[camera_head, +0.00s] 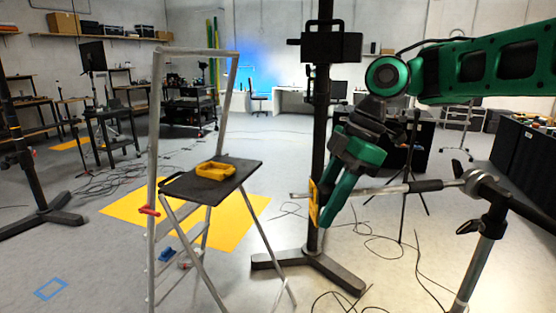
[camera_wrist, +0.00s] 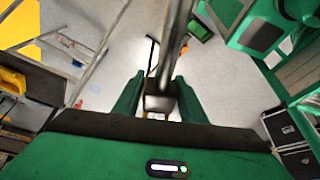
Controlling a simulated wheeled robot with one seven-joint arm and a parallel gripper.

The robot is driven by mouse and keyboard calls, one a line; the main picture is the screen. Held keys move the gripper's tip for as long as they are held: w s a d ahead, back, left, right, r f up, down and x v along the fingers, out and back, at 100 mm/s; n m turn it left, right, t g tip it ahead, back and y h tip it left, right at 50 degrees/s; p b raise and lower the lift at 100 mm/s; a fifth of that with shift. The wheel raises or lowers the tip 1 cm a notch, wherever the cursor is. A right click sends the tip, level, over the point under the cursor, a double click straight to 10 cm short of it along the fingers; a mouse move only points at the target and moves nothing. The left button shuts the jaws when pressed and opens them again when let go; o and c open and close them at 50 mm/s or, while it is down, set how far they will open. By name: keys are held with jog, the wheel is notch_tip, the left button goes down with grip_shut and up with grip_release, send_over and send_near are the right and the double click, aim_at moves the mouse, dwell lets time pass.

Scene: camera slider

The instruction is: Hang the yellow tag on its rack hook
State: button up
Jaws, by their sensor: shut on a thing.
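The yellow tag (camera_head: 314,203) is a thin upright piece at the fingertips of my gripper (camera_head: 325,212). The green fingers are shut on it. A pale horizontal rod (camera_head: 380,191) passes at the tag's height, and its left end shows just beyond the tag. I cannot tell whether the rod goes through the tag or behind it. In the wrist view, my gripper's fingers (camera_wrist: 157,100) stand either side of a dark block, with slivers of yellow low between them. The rod (camera_wrist: 171,45) runs down toward the fingers there. A distinct rack hook cannot be made out.
A stepladder (camera_head: 155,200) with a dark top (camera_head: 225,188) stands left, carrying a yellow object (camera_head: 215,169). A black stand (camera_head: 319,130) rises just behind my gripper. A metal stand (camera_head: 478,260) with a clamp joins the rod's right end. Cables lie on the floor.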

jog(key=shift+w+d, duration=0.15)
jog(key=shift+d, duration=0.7)
jog(key=shift+w+d, duration=0.15)
jog(key=shift+d, duration=0.7)
grip_shut()
jog(key=o, duration=1.3)
grip_release()
jog(key=shift+a+r, duration=0.1)
